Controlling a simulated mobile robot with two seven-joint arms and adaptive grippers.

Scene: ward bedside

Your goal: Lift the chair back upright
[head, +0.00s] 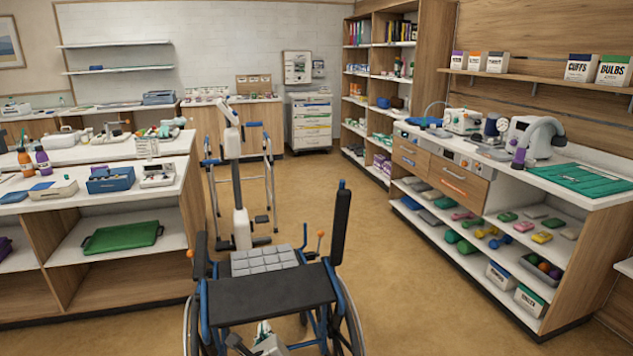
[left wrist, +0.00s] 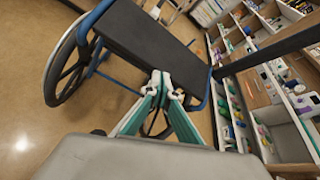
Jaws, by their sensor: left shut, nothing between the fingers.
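A wheelchair (head: 270,296) with a blue frame stands at the bottom middle of the head view. Its wide black panel lies nearly flat or tilted, with a grey segmented pad (head: 263,260) beyond it. A black padded bar (head: 340,224) stands up at its right. My left gripper (head: 264,329) is just below the panel's near edge, partly cut off by the frame. In the left wrist view my left gripper (left wrist: 164,84) is shut and empty, its tips close to the edge of the black panel (left wrist: 150,42); I cannot tell whether they touch. My right gripper is out of view.
A white and grey column-like device (head: 238,190) and a walker frame (head: 266,178) stand just beyond the wheelchair. Counters flank it: a white-topped one (head: 100,152) at left, a shelved one (head: 585,190) at right. Brown floor (head: 400,270) is clear to the right.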

